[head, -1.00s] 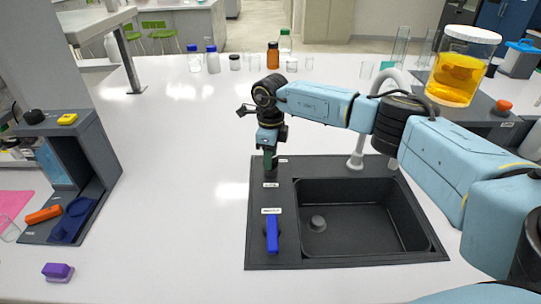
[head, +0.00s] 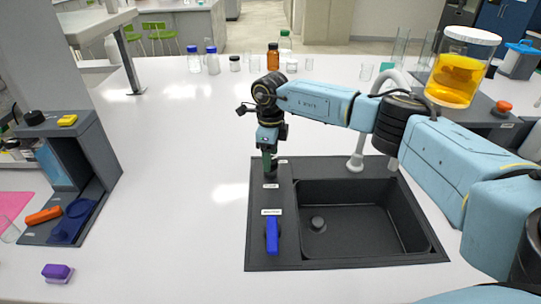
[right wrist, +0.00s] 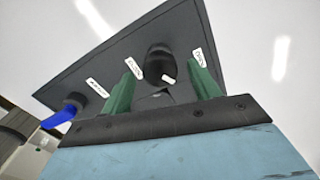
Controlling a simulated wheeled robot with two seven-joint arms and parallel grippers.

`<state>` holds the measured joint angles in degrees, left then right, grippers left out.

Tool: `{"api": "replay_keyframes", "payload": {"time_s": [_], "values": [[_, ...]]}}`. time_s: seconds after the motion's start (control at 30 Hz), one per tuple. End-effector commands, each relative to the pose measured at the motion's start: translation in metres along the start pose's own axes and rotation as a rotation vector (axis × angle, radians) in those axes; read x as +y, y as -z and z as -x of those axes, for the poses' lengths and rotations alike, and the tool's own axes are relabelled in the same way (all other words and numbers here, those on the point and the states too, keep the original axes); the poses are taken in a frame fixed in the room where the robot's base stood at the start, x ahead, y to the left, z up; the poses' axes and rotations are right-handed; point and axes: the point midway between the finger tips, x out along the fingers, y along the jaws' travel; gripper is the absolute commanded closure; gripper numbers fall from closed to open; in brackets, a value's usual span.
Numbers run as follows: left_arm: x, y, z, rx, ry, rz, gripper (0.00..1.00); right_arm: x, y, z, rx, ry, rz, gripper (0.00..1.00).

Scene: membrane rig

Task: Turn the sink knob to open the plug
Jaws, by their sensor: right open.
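The black sink (head: 345,262) is set in the white bench. Its black round knob (right wrist: 160,62), with a white mark, sits between the two green fingers of my right gripper (right wrist: 163,88) in the right wrist view, with gaps visible at both sides. In the head view my right gripper (head: 269,162) points down over the upper left of the sink panel and mostly hides this knob. The gripper is open. A blue lever handle (head: 272,236) stands lower on the same panel; it also shows in the right wrist view (right wrist: 60,118). The dark round plug (head: 318,223) lies in the basin. My left gripper is not in view.
A white faucet (head: 358,150) stands behind the basin, close under my right arm. Bottles and glassware (head: 213,62) line the back of the bench. A grey rack (head: 95,150) and a purple block (head: 57,271) are at left. The bench left of the sink is clear.

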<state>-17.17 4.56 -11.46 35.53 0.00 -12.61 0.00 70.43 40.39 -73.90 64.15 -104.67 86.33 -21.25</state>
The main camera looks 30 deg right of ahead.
Motion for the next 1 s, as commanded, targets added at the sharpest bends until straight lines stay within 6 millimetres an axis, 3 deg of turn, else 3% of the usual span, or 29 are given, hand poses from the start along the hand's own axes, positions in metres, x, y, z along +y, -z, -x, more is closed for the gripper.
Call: {"api": "replay_keyframes", "payload": {"time_s": [0.53, 0.7, 1.0], "values": [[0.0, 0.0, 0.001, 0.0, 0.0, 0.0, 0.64, -0.001, 0.0, 0.11, -0.003, 0.002, -0.001, 0.39], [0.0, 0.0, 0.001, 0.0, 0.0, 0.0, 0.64, -0.001, 0.0, 0.125, -0.001, 0.001, -0.001, 0.39], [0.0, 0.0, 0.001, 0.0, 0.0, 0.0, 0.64, 0.0, 0.0, 0.128, -0.001, 0.0, -0.001, 0.39]]}}
